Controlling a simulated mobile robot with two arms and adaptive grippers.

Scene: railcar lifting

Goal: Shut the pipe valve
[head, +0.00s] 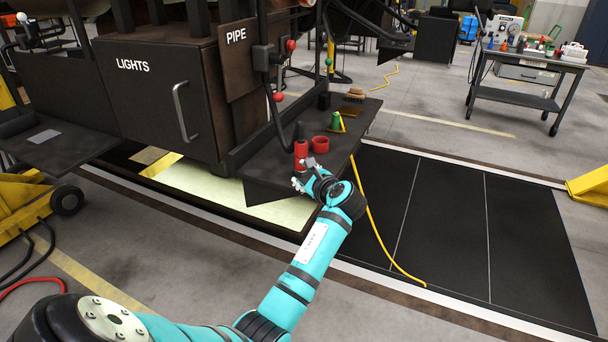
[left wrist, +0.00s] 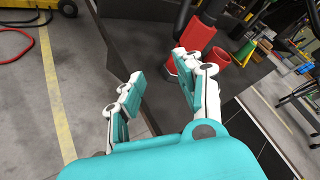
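A plate marked PIPE (head: 236,60) hangs at the upper middle in the head view. Beside it, a dark fitting (head: 264,58) sits on a vertical pipe, with a red ball knob (head: 291,45) to its right and another red knob (head: 278,97) lower down. I cannot tell which of these is the valve's handle, nor its position. My left gripper (head: 306,178) is low at the black platform's front edge, below the knobs and apart from them. In the left wrist view its two fingers (left wrist: 160,88) are spread with nothing between them. My right gripper does not show.
A red cylinder (head: 301,156), a red cup (head: 320,144) and a green cone (head: 336,121) stand on the black platform (head: 275,185), close to my left gripper. A LIGHTS cabinet (head: 150,105) is at left. A yellow hose (head: 373,222) runs along the floor.

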